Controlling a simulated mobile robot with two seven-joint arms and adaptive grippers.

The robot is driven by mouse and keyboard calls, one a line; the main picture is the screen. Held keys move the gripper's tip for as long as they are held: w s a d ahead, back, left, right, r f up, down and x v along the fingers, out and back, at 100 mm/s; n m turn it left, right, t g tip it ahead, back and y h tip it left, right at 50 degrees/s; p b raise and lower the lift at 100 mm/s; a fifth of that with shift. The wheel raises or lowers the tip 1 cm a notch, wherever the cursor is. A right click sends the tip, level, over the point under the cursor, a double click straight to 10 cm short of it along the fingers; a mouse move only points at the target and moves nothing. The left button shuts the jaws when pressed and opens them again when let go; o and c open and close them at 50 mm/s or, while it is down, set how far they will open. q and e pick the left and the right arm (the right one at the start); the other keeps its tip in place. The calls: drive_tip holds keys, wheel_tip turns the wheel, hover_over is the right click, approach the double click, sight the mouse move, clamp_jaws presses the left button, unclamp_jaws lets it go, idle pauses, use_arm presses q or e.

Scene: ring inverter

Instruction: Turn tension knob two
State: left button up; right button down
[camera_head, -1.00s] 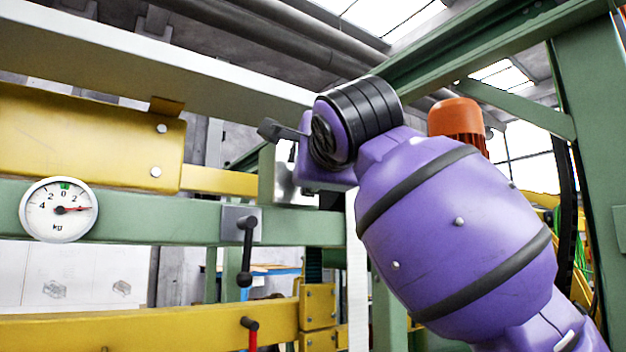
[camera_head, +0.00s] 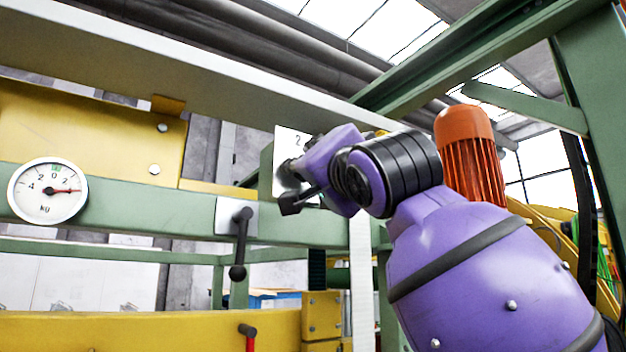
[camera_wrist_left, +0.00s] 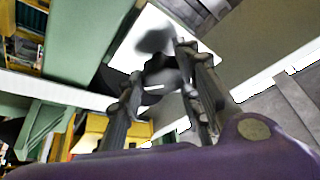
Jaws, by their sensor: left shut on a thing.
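A pale plate marked "2" (camera_head: 296,140) stands on the green frame, right of the picture's middle left. My left gripper (camera_head: 297,195) is in front of this plate, its dark fingers pointing left. The left wrist view shows the two fingers (camera_wrist_left: 160,95) closed around a dark knob (camera_wrist_left: 160,72) in front of a white plate (camera_wrist_left: 150,35). The knob is mostly hidden behind my gripper in the head view. A round dial gauge (camera_head: 47,190) is at the left, its red needle pointing right. My right gripper is not in view.
A dark crank lever (camera_head: 240,243) hangs on a plate on the green beam (camera_head: 130,215). A smaller red-and-black lever (camera_head: 248,332) is below it. A yellow block (camera_head: 90,130) is at upper left. An orange motor (camera_head: 470,155) stands behind my arm.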

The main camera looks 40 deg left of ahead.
use_arm(q)
drive_tip(key=n, duration=0.1)
drive_tip(key=n+g+y, duration=0.1)
drive_tip(key=n, duration=0.1)
drive_tip(key=n+g+b, duration=0.1)
drive_tip(key=n, duration=0.1)
drive_tip(key=shift+w+f+y, duration=0.3)
drive_tip(key=shift+w+y, duration=0.05)
drive_tip(key=shift+y, duration=0.05)
drive_tip(key=shift+n, duration=0.3)
drive_tip(key=shift+r, duration=0.15)
drive_tip(key=o, duration=1)
drive_tip(key=shift+d, duration=0.1)
drive_tip(key=shift+o, duration=0.3)
drive_tip(key=shift+r, duration=0.1)
drive_tip(key=shift+s, duration=0.1)
